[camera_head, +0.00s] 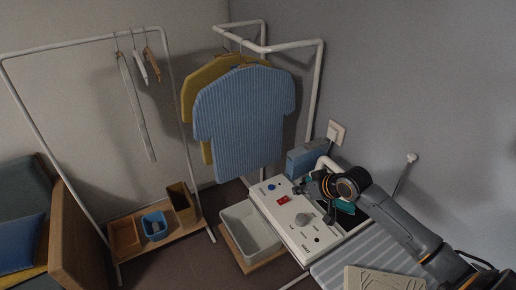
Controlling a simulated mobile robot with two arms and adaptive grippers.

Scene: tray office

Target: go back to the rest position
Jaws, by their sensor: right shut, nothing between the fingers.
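My right gripper (311,186) is at the end of my right arm, which comes in from the lower right. It is over the back part of the white control panel (286,213), close to a blue box (306,158) behind it. The gripper is shut and holds nothing. Its fingertips are small and dark here, and I cannot tell whether they touch the panel. The panel carries a red switch (283,200), a blue button (271,187) and a grey knob (302,219). My left gripper is out of view.
A blue striped shirt (243,120) and a yellow one (201,84) hang on a white rack behind the panel. A grey bin (250,232) stands left of the panel. A second rack has a low shelf with small containers (155,226). A wall socket (336,133) is near the arm.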

